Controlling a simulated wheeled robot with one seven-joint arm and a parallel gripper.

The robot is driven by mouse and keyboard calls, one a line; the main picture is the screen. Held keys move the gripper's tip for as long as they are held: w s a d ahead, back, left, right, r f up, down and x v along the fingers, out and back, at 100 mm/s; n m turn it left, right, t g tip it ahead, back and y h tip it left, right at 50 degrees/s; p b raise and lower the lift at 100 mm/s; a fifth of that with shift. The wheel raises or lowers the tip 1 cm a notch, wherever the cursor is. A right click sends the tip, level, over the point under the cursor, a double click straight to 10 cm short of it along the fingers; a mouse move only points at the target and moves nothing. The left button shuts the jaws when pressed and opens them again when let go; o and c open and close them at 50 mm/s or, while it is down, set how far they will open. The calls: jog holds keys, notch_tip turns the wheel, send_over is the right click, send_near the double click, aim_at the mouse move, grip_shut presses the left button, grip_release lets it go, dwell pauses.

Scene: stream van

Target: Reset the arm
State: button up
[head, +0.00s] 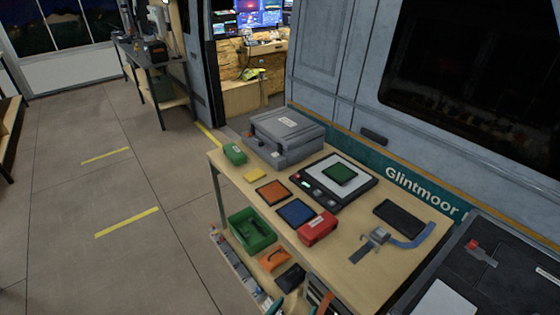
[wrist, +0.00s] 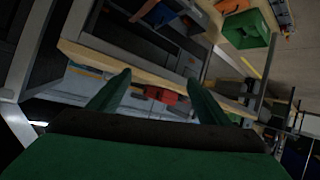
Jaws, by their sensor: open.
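My gripper (wrist: 158,78) shows in the wrist view, with its two green fingers spread wide apart. It is open, and nothing is held between the fingers. The red case (wrist: 161,95) shows beyond the gap between them, at a distance and not touched. The wrist view is strongly tilted, with the table's edge running across it. I cannot make out my gripper in the head view.
The wooden workbench (head: 352,276) carries the red case (head: 317,229), a grey case (head: 283,135), a black-framed panel (head: 356,196) and coloured pads. A green bin (head: 250,232) sits below its left edge. The van wall (head: 345,60) stands behind. Floor (head: 100,200) at left is clear.

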jog(key=s+a+f+n+t+y, duration=0.25)
jog(key=s+n+y, duration=0.2)
jog(key=s, duration=0.95)
jog(key=s+a+r+m+t+y, duration=0.1)
jog(key=s+r+t, duration=0.1)
jog(key=s+r, duration=0.8)
jog(key=s, duration=0.3)
jog(key=shift+a, duration=0.3)
